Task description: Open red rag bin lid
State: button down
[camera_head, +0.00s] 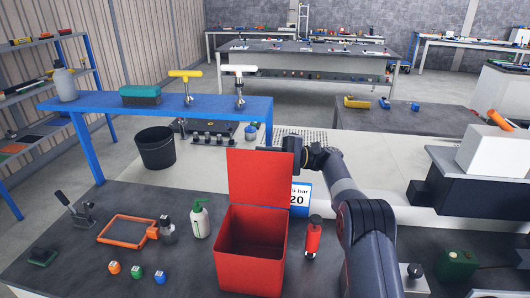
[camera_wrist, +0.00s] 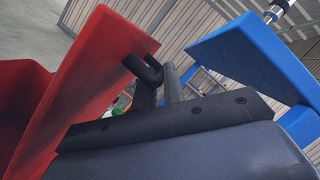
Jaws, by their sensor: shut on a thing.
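The red rag bin (camera_head: 252,262) stands on the dark front bench, with its inside showing. Its red lid (camera_head: 260,180) stands up, roughly upright, at the back edge of the bin. My gripper (camera_head: 282,147) is at the lid's upper right corner, partly hidden behind it. In the wrist view the red lid (camera_wrist: 95,75) fills the left side, and my black gripper fingers (camera_wrist: 152,72) are shut at its edge. The exact contact is partly hidden.
A blue raised shelf (camera_head: 225,106) stands behind the bin and shows close by in the wrist view (camera_wrist: 250,60).

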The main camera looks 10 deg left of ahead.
jog(key=shift+w+f+m+t+y+p, duration=0.2)
jog(key=shift+w+f+m+p, duration=0.2)
jog(key=shift+w+p, duration=0.3)
jog(key=shift+w+f+m+t+y+p, duration=0.1)
jog(key=shift+w+f+m+y+p, duration=0.15)
jog(key=shift+w+m+p, duration=0.35)
jog(key=shift+w, duration=0.1)
jog(key=c, duration=1.5)
grip_release()
jog(key=shift+n, duration=0.3)
